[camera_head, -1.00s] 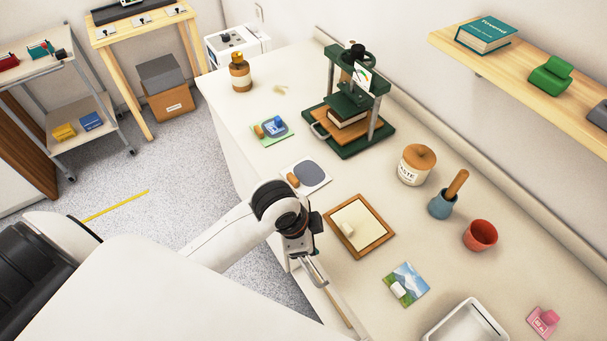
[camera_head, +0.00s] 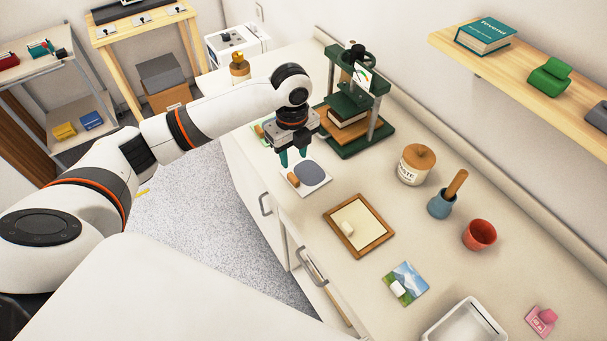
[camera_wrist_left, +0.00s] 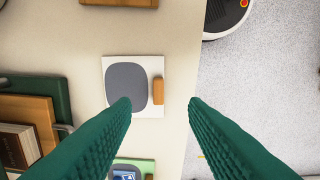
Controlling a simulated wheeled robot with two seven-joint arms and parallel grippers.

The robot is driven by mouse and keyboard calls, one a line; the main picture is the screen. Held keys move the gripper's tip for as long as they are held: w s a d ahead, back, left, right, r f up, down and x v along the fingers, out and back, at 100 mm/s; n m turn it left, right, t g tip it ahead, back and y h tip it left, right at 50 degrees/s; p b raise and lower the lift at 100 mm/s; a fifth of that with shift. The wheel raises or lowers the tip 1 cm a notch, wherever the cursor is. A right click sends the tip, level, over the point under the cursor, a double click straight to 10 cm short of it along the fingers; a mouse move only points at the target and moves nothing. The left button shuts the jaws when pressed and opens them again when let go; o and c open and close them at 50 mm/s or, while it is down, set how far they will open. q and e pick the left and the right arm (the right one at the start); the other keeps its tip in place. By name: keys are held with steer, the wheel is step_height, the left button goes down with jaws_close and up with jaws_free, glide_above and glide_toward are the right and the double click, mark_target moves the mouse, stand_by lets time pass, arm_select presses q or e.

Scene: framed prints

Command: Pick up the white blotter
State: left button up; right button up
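A white square card (camera_head: 318,188) with a grey rounded panel and an orange-brown grip (camera_head: 293,180) lies flat on the counter. It also shows in the left wrist view (camera_wrist_left: 115,65). My right gripper is out of view.
A green press (camera_head: 345,120) stands behind my left gripper. A paste jar (camera_head: 414,168), a blue pot (camera_head: 441,205), a red cup (camera_head: 480,235) and a white tray (camera_head: 432,328) stand to the right. Bare counter lies between them.

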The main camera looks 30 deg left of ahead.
mark_target(293, 177)
arm_select(q)
step_height(293, 177, down, 4)
steer(key=shift+r+p, duration=0.1)
steer(key=shift+p, duration=0.2)
steer(key=f, duration=0.1)
steer(key=f+p, duration=0.1)
steer(key=f, duration=0.2)
steer(key=shift+w+a+f, duration=0.25)
steer(key=shift+a+f, duration=0.1)
steer(key=shift+f, duration=0.45)
steer(key=shift+c, duration=0.2)
jaws_close()
